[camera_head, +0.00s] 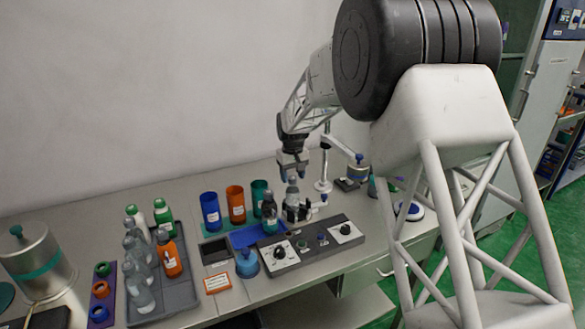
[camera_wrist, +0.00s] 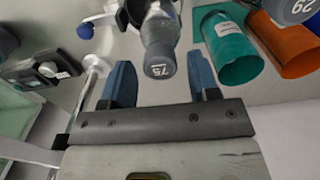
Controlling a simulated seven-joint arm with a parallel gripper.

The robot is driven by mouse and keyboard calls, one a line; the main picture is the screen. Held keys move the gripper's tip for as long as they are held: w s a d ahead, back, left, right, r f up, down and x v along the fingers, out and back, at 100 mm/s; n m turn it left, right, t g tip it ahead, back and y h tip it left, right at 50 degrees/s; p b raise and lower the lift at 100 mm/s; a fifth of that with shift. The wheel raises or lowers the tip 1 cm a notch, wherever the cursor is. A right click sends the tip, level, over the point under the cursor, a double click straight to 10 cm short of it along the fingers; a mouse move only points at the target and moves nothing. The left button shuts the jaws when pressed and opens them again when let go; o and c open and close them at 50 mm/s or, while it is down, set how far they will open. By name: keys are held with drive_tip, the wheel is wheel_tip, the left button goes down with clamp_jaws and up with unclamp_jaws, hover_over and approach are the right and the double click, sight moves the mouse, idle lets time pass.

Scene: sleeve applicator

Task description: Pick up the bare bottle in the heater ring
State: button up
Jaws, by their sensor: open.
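The bare bottle (camera_head: 292,189) is grey and clear and stands upright in the dark heater ring (camera_head: 292,213) behind the control panel. My gripper (camera_head: 293,176) is just above it, pointing down. In the wrist view the bottle's grey cap, marked 75 (camera_wrist: 161,69), shows between my two blue fingers (camera_wrist: 160,63), with clear space on both sides. My gripper is open and holds nothing. The bottle's lower part is partly hidden by the ring in the head view.
Another bottle (camera_head: 269,210) stands close left of the ring. Blue (camera_head: 211,213), orange (camera_head: 235,205) and teal (camera_head: 258,194) sleeves stand behind it. A white stand (camera_head: 323,172) is close on the right. The control panel (camera_head: 312,247) lies in front. A tray (camera_head: 180,287) of several bottles is left.

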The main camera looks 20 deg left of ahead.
drive_tip(key=shift+f, duration=1.15)
drive_tip(key=c, duration=0.8)
drive_tip(key=shift+r, duration=0.2)
drive_tip(key=shift+r, duration=3.6)
